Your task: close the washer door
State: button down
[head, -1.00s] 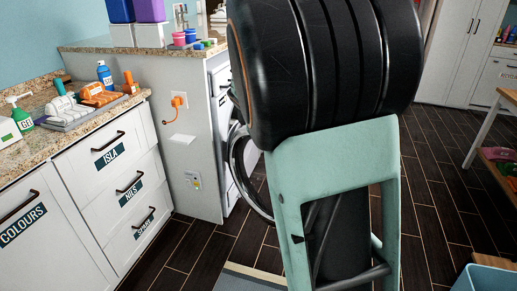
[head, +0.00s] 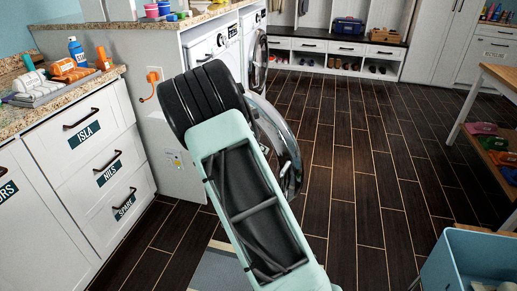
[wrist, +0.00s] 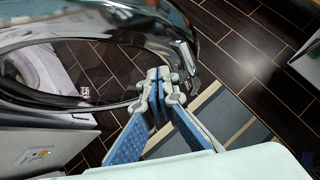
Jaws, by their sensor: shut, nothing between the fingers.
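The washer (head: 213,50) is a white front loader beside the counter end, largely behind my arm in the head view. Its round glass door (head: 291,165) stands open, swung out to the right of my arm. In the wrist view the door (wrist: 85,22) spans the upper left, with a dark rim and clear glass. The pale round opening of the washer (wrist: 38,78) shows behind it. My gripper (wrist: 160,78) is shut and empty, its tips overlapping the door's lower right rim in the picture. I cannot tell whether they touch. In the head view my arm hides the gripper.
A second front loader (head: 254,22) stands farther back. Drawers (head: 110,165) under a granite counter (head: 60,105) are at left. A grey striped mat (wrist: 215,112) lies on the dark floor. A blue bin (head: 450,265) and wooden bench (head: 500,80) are at right. The middle floor is clear.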

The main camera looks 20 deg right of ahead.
aim_at(280, 149)
jog(key=shift+w+d+f+b, duration=0.25)
jog(key=shift+w+d+f, duration=0.25)
jog(key=shift+d, duration=0.5)
jog(key=shift+w+d+f+b, duration=0.25)
jog(key=shift+w+d+f, duration=0.25)
jog(key=shift+d, duration=0.55)
jog(key=shift+w+d+f+b, duration=0.25)
jog(key=shift+w+d+f, duration=0.25)
jog(key=shift+d, duration=0.5)
jog(key=shift+d+r, duration=0.1)
jog(key=shift+d, duration=0.05)
